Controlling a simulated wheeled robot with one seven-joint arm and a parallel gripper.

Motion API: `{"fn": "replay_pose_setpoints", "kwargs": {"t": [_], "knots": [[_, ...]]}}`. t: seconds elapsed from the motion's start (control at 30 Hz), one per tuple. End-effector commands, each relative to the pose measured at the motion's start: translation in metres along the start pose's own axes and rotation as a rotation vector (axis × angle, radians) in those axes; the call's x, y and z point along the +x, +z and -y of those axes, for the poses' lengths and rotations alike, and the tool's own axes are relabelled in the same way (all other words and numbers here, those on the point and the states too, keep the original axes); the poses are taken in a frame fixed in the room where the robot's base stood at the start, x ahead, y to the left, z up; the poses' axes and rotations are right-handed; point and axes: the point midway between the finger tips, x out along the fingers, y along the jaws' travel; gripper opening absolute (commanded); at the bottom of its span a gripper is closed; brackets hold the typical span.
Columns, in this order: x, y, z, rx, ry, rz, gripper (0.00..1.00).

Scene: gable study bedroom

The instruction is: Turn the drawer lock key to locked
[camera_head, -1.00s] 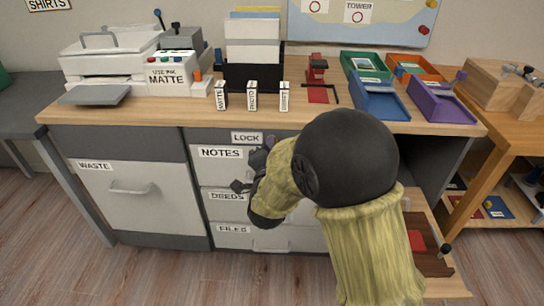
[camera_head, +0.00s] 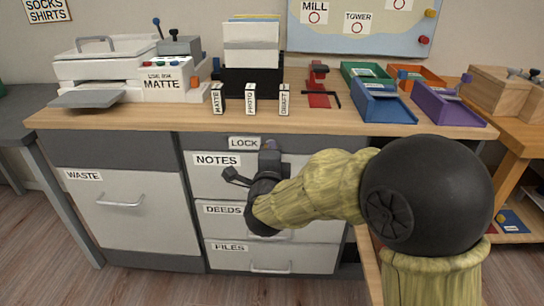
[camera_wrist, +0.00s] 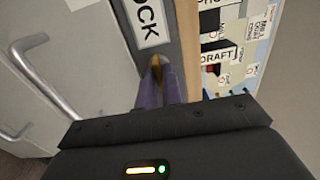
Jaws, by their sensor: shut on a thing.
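The brass-coloured key (camera_wrist: 156,62) shows as a small tip between my fingers in the wrist view, beside the LOCK label (camera_wrist: 147,20). My gripper (camera_wrist: 160,82) is shut on it, with both purple fingers close together. In the head view my gripper (camera_head: 269,148) is at the upper front of the drawer unit, just right of the LOCK label (camera_head: 244,142) and beside the NOTES drawer (camera_head: 205,180). The key and lock face are hidden there. I cannot tell which way the key is turned.
The DEEDS drawer (camera_head: 212,223) and FILES drawer (camera_head: 220,257) sit below, closed. The WASTE front (camera_head: 130,220) is to the left. The desktop (camera_head: 330,118) above carries a printer, small labelled boxes and coloured trays. A drawer handle (camera_wrist: 45,80) lies left of my fingers.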

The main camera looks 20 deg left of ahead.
Motion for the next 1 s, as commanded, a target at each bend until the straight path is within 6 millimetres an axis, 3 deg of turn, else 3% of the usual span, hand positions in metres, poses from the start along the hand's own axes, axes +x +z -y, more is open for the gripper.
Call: {"fn": "replay_pose_setpoints", "kwargs": {"t": [0.33, 0.47, 0.8, 1.0], "knots": [[-0.001, 0.0, -0.003, 0.005, 0.007, 0.0, 0.0], [-0.001, 0.0, -0.002, 0.004, 0.006, 0.0, 0.29], [-0.002, 0.0, -0.001, 0.004, 0.003, 0.0, 0.29], [-0.021, 0.001, 0.002, 0.003, 0.002, 0.002, 0.29]]}}
